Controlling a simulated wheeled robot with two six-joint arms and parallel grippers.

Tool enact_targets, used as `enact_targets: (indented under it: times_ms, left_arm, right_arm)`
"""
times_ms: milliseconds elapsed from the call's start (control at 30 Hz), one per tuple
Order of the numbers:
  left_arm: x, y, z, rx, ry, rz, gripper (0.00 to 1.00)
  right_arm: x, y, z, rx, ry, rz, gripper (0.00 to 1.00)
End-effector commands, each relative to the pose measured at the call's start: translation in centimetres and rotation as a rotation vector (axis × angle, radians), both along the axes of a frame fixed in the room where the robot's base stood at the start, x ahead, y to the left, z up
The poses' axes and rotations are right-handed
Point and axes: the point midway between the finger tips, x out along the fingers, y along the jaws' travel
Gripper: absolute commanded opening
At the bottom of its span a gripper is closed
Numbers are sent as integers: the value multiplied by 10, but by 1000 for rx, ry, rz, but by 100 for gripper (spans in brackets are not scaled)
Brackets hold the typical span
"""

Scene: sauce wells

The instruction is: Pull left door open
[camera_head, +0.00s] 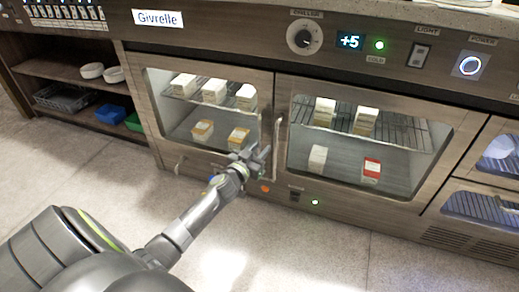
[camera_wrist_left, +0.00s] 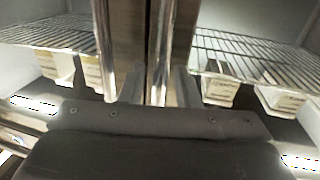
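The left door (camera_head: 153,105) is a wood-framed glass door of the cooler and looks closed. My left gripper (camera_head: 256,155) is at the lower right of this door, in front of the seam between the two doors. In the left wrist view its fingers (camera_wrist_left: 156,88) are apart. A vertical metal bar (camera_wrist_left: 160,50) shows between them, and a second bar (camera_wrist_left: 104,50) stands to the left. I cannot tell whether the fingers touch a bar, or which bar belongs to the left door. My right gripper is not in view.
The right glass door (camera_head: 370,190) is closed beside it. Cartons (camera_head: 213,91) stand on wire shelves behind the glass. A control panel with a chiller knob (camera_head: 304,38) runs above. Open shelves with bowls (camera_head: 92,70) are at the left. The floor (camera_head: 90,170) in front is clear.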

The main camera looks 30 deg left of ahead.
Motion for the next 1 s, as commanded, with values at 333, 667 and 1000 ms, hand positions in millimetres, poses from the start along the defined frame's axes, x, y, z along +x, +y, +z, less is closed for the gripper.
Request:
enact_targets:
  times_ms: [333,667,1000]
  left_arm:
    - [0,0,0,0,0,0,14]
    - [0,0,0,0,0,0,0]
    - [-11,0,0,1,3,-22,0]
  right_arm:
    - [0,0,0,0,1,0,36]
    - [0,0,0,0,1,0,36]
    - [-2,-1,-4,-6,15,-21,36]
